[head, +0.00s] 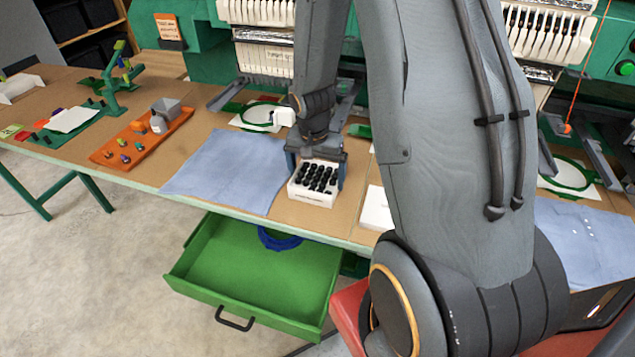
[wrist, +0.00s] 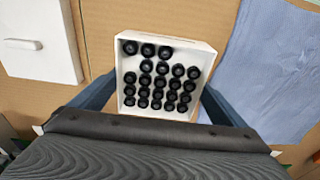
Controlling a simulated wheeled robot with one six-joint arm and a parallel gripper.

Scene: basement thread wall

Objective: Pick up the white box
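An open white box (head: 313,196) stands on the brown table near its front edge, with several black spools in it; it fills the middle of the wrist view (wrist: 165,112). Some places at its far right inside are empty. My gripper (head: 316,172) is over the box, pointing down. Its two fingers are on opposite sides of the box, close against its walls in the wrist view (wrist: 160,82). I cannot tell whether they press on it. A second white box (wrist: 40,42), flat and closed, lies on the table to the left in the wrist view and right of my gripper in the head view (head: 376,210).
A blue cloth (head: 222,170) lies left of the spool box. An open green drawer (head: 250,275) juts out below the table edge. An orange tray (head: 140,140) with small parts is farther left. Green embroidery machines (head: 262,55) stand behind, with a hoop (head: 256,113) close by.

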